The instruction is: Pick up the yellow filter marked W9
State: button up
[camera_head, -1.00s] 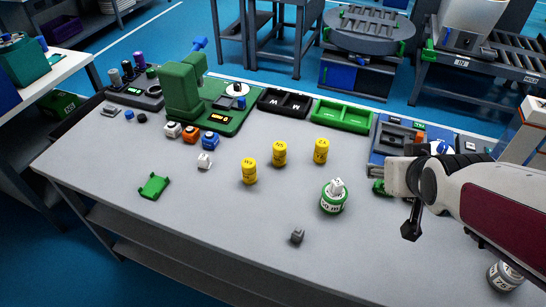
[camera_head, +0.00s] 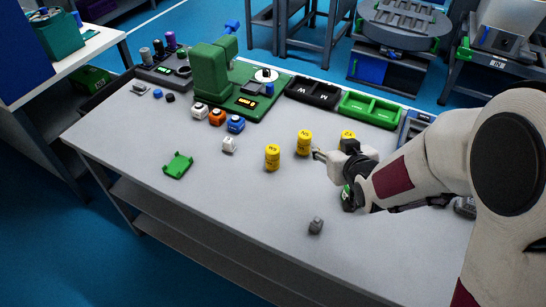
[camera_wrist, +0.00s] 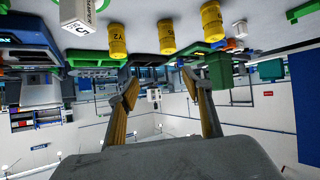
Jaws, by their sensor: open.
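Three yellow filters stand upright on the grey table. In the head view they are the left one (camera_head: 272,157), the middle one (camera_head: 304,142) and the right one (camera_head: 348,135), which my gripper partly hides. The wrist view shows all three inverted along its top: one marked YZ (camera_wrist: 117,40), a middle one (camera_wrist: 166,36) and a right one (camera_wrist: 211,22). I cannot read surely which is marked W9. My gripper (camera_head: 326,156) is open and empty, just right of the middle filter in the head view and apart from the filters. Its two fingers (camera_wrist: 160,86) spread below them in the wrist view.
A small grey block (camera_head: 316,226) lies in front. A green bracket (camera_head: 177,165) and a white cube (camera_head: 229,145) lie left. Black (camera_head: 313,92) and green (camera_head: 369,109) trays line the back.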

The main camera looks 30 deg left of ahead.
aim_at(276, 155)
jog(key=s+a+f+y, duration=0.1)
jog(key=a+f, duration=0.1)
jog(key=a, duration=0.1)
jog(key=s+a+f+n+y, duration=0.1)
jog(key=a+f, duration=0.2)
jog(key=a, duration=0.1)
jog(key=s+a+f+n+g+y, duration=0.1)
jog(key=s+a+f, duration=0.1)
jog(key=a+f, duration=0.1)
jog(key=shift+a+f+y, duration=0.1)
jog(key=shift+a+y, duration=0.2)
jog(key=shift+a, duration=0.35)
jog(key=shift+x, duration=1.25)
jog(key=shift+w, duration=0.1)
jog(key=shift+x, duration=2.55)
jog(key=c, duration=1.2)
